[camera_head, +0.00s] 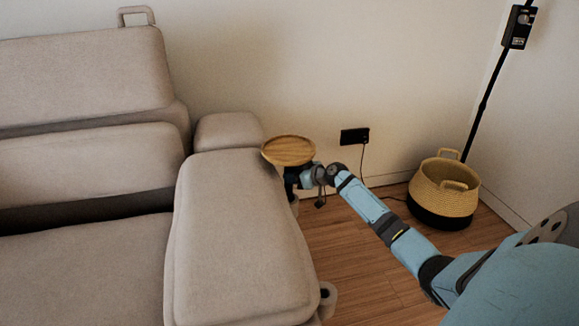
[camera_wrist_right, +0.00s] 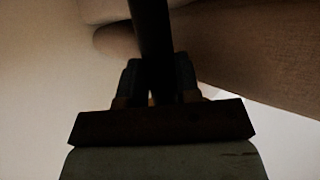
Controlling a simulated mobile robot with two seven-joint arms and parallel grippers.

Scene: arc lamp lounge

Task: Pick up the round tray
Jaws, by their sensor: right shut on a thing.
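The round tray (camera_head: 289,150) is a light wooden disc with a raised rim, level beside the sofa's armrest end. My right gripper (camera_head: 292,177) is just under it, partly hidden by it. In the right wrist view, my right gripper (camera_wrist_right: 157,82) has its two fingers closed on a dark upright post (camera_wrist_right: 151,35). The post appears to belong to the tray's support; its join to the tray is not visible. The tray's top looks empty. My left gripper is out of view.
A beige sofa (camera_head: 235,240) fills the left, its long seat close to the tray. A woven basket (camera_head: 445,190) with a black base stands on the wooden floor at right, near a lamp pole (camera_head: 485,100). A black wall socket (camera_head: 354,136) has a hanging cord.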

